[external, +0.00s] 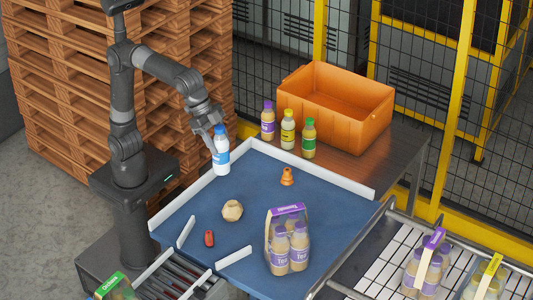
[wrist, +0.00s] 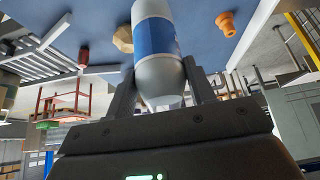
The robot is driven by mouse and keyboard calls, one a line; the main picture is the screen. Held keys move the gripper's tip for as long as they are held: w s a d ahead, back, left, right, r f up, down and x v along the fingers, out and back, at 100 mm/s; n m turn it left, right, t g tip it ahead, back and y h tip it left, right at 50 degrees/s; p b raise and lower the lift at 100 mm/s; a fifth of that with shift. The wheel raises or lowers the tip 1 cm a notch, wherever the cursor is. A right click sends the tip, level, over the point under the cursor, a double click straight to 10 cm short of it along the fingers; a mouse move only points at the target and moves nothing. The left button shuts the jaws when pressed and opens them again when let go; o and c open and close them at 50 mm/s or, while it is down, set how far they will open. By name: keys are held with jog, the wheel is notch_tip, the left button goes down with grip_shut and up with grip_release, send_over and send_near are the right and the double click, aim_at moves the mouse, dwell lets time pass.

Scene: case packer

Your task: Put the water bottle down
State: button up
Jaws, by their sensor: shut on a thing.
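The water bottle (external: 222,158) is white with a blue label and a blue cap. It is upright in the external view, at the back left edge of the blue table surface (external: 262,245). My gripper (external: 214,132) is shut on it near the top. In the wrist view the bottle (wrist: 157,45) sits between the two fingers of my gripper (wrist: 162,85), with the blue surface beyond it. I cannot tell whether its base touches the surface or hangs just above it.
A beige lump (external: 232,211), an orange cone-like piece (external: 287,176), a red item (external: 209,238) and a tea pack (external: 289,252) are on the blue surface. White rails (external: 310,168) edge it. Three juice bottles (external: 288,130) stand behind, beside an orange crate (external: 375,118).

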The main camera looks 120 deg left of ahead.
jog(key=w+a+f, duration=0.4)
jog(key=a+f, duration=0.2)
jog(key=f, duration=0.2)
jog(key=shift+a+f, duration=0.15)
jog(key=shift+f, duration=0.05)
jog(key=shift+f, duration=0.2)
jog(key=o, duration=1.1)
jog(key=shift+o, duration=0.2)
